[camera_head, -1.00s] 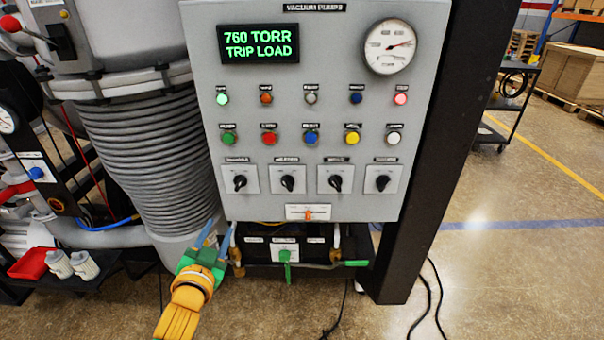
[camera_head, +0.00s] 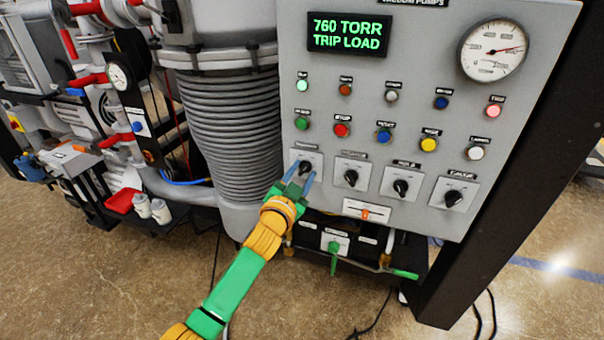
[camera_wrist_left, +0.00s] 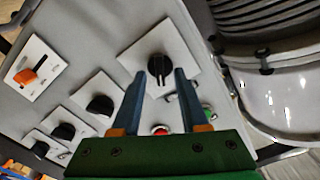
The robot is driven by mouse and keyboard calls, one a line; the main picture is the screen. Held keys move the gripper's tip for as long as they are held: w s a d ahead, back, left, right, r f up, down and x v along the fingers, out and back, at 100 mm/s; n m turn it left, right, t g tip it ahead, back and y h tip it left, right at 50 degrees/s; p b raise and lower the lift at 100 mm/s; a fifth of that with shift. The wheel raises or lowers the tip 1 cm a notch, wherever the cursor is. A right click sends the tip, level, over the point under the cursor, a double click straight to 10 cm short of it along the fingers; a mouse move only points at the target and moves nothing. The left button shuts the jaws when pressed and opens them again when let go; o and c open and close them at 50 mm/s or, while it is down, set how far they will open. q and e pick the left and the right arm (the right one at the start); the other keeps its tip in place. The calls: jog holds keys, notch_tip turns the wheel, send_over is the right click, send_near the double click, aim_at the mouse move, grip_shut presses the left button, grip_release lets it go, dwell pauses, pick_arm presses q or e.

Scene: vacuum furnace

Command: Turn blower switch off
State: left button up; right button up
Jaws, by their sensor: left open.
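Four black rotary switches on white plates form a row low on the grey pump panel (camera_head: 428,110); their labels are too blurred to tell which one is the blower switch. My left gripper (camera_head: 298,175) is at the leftmost switch (camera_head: 305,166), its blue fingers open and pointing at it. In the left wrist view that switch's black knob (camera_wrist_left: 160,68) shows between the two open fingertips, with gaps at both sides; contact cannot be told. The other switches are the second (camera_head: 351,177), third (camera_head: 401,187) and rightmost (camera_head: 453,197). My right gripper is not in view.
An orange slider (camera_head: 366,213) sits below the switches, and two rows of coloured buttons and lamps are above. The display (camera_head: 349,35) reads 760 TORR, TRIP LOAD. A ribbed grey column (camera_head: 229,135) stands close left of the panel. A green-handled valve (camera_head: 334,250) is below.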

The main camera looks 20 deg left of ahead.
pick_arm(q)
grip_shut()
jog(key=shift+n, duration=0.3)
jog(key=n, duration=0.3)
jog(key=n+p, duration=0.1)
jog(key=n, duration=0.1)
jog(key=shift+a+r+n, duration=0.2)
jog(key=shift+n, duration=0.2)
jog(key=n+p, duration=0.1)
jog(key=n, duration=0.4)
jog(key=shift+a, duration=0.15)
jog(key=shift+n, duration=0.4)
grip_release()
jog(key=shift+f, duration=0.15)
